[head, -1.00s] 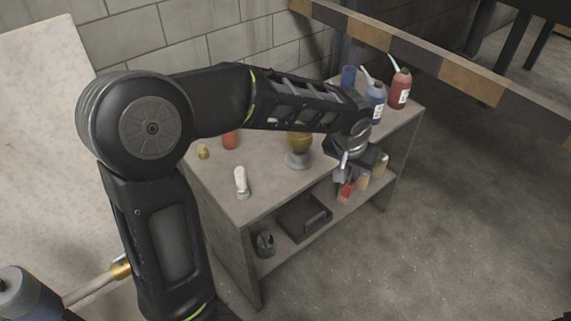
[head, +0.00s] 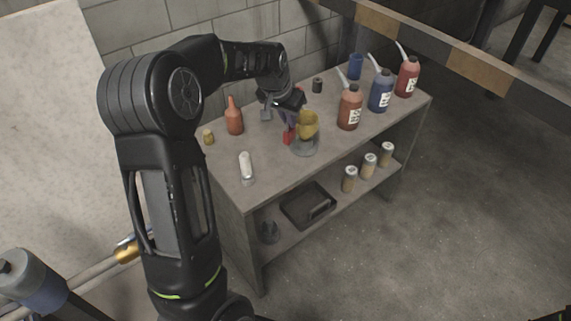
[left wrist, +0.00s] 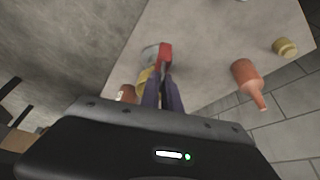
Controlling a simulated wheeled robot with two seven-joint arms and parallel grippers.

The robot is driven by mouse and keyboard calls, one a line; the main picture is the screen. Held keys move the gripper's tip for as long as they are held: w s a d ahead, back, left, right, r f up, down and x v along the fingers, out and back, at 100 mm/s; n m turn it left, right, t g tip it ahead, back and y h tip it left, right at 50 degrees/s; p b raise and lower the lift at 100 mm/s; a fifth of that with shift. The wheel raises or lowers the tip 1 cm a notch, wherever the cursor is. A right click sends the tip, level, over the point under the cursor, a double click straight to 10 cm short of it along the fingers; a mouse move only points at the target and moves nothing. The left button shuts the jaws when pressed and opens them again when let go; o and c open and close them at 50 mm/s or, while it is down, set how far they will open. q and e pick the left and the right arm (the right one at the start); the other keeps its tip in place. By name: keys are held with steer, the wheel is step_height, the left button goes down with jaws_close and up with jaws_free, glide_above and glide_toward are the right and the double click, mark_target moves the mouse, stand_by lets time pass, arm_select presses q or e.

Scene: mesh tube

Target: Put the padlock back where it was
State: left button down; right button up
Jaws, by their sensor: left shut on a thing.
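A small red object, which I take to be the padlock (head: 288,137), is in my left gripper (head: 290,121), just left of a yellow-brown vessel (head: 307,125) on a round grey base (head: 303,149). In the left wrist view the padlock (left wrist: 165,55) shows at the tips of the closed purple-blue fingers (left wrist: 163,88), over the pale bench top. Its shackle cannot be made out. I cannot tell whether the padlock touches the bench top or hangs above it. My right gripper is not in view.
An orange bottle (head: 234,118), a small yellow jar (head: 208,136) and a white cylinder (head: 246,167) stand left on the bench (head: 225,180). Brown (head: 349,110), blue (head: 381,93) and red (head: 407,79) bottles stand right. The lower shelf holds a dark tray (head: 308,205) and several cans (head: 369,166).

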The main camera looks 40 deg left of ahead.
mark_target(286, 135)
arm_select(q)
steer(key=shift+a, duration=0.6)
steer(key=shift+f, duration=0.1)
steer(key=shift+f, duration=3.05)
steer(key=shift+f+p, duration=0.45)
steer(key=shift+f, duration=1.4)
steer(key=shift+f, duration=0.15)
steer(key=c, duration=1.6)
jaws_free()
